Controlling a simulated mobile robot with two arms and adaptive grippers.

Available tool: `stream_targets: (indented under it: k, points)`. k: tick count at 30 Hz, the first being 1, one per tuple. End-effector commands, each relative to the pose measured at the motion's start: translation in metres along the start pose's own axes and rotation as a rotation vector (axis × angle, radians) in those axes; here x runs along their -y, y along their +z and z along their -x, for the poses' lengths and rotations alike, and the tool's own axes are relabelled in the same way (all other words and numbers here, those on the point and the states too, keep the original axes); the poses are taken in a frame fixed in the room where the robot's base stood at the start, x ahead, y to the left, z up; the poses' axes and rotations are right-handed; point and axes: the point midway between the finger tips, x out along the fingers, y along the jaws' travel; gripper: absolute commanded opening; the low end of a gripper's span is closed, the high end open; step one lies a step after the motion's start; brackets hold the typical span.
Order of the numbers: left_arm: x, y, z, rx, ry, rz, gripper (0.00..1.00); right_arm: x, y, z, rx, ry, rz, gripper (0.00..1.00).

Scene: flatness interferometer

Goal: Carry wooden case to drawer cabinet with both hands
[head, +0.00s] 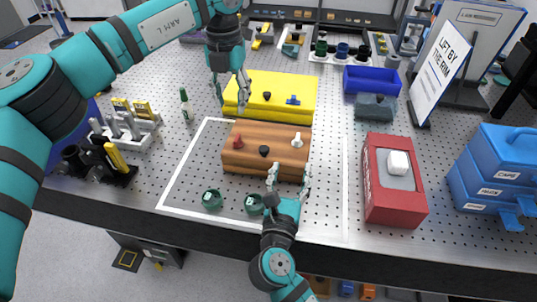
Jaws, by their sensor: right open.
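The wooden case (234,160) is a brown box lying flat inside a white outline on the perforated table. It carries a red, a black and a white knob on top. My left gripper (232,100) points down at the case's back left, in front of the yellow case; its fingers look spread with nothing between them. My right gripper (288,178) is open at the front right of the wooden case, its fingertips close to the front face; I cannot tell whether they touch. A blue unit with labelled drawers (475,190), seemingly the drawer cabinet, stands at the far right.
A yellow case (305,92) lies just behind the wooden case. A red box (393,205) with a white knob stands between it and the blue unit. Two green round pieces (212,199) lie near the front edge. A sign (440,68) stands back right.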

Motion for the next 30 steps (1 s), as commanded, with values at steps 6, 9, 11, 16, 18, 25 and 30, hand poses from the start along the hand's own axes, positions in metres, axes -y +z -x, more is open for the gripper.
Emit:
stream_targets:
  k: [6,9,11,16,18,25,30]
  points:
    - [0.000,-0.001,-0.046,-0.003,0.000,0.001,0.38,0.000,0.001,-0.046,0.002,-0.002,0.001,0.54]
    - [0.000,-0.001,-0.066,-0.004,-0.002,0.000,0.38,0.000,0.001,-0.066,0.002,-0.002,0.001,0.54]
    - [0.000,0.000,-0.077,-0.002,-0.001,0.000,0.38,0.000,0.001,-0.077,0.001,-0.001,0.001,0.54]
    - [0.000,-0.001,-0.103,-0.002,-0.001,0.000,0.38,0.000,0.000,-0.103,0.000,0.000,0.000,0.54]
    - [0.001,0.000,-0.110,-0.001,-0.002,0.001,0.38,0.000,0.000,-0.110,0.000,-0.001,0.001,0.54]
    - [0.000,0.000,-0.120,0.001,-0.001,0.000,0.38,0.000,0.000,-0.120,-0.001,0.000,-0.001,0.54]
    - [0.001,0.000,-0.120,0.001,-0.001,0.000,0.38,0.000,0.000,-0.120,-0.001,0.000,-0.001,0.54]
